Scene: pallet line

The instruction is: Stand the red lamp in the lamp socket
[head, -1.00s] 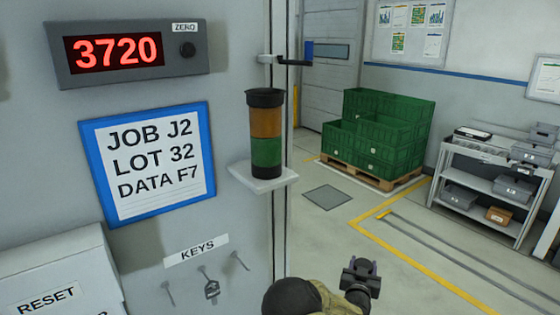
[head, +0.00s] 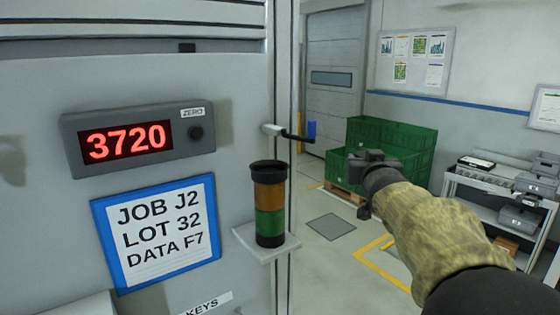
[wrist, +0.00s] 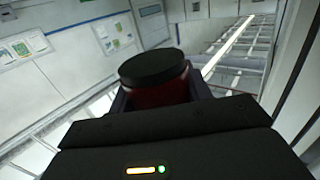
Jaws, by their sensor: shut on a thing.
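The red lamp (wrist: 158,92) has a dark round cap and shows in the wrist view, between my gripper's jaws. My gripper (head: 368,165) is shut on it. In the head view I cannot make out the red of the lamp at the gripper. The lamp socket (head: 268,166) is the black open cup on top of a stack with an amber segment (head: 269,195) and a green segment (head: 269,222). The stack stands upright on a small white shelf (head: 267,246) on the cabinet's edge. My gripper is to the right of the socket, at about its height in the picture, and apart from it.
The grey cabinet (head: 235,75) carries a red display (head: 127,141) and a blue-framed job sign (head: 160,228). A dark handle (head: 297,136) sticks out above and behind the stack. Green crates (head: 400,140) and a shelf rack (head: 480,190) stand farther back.

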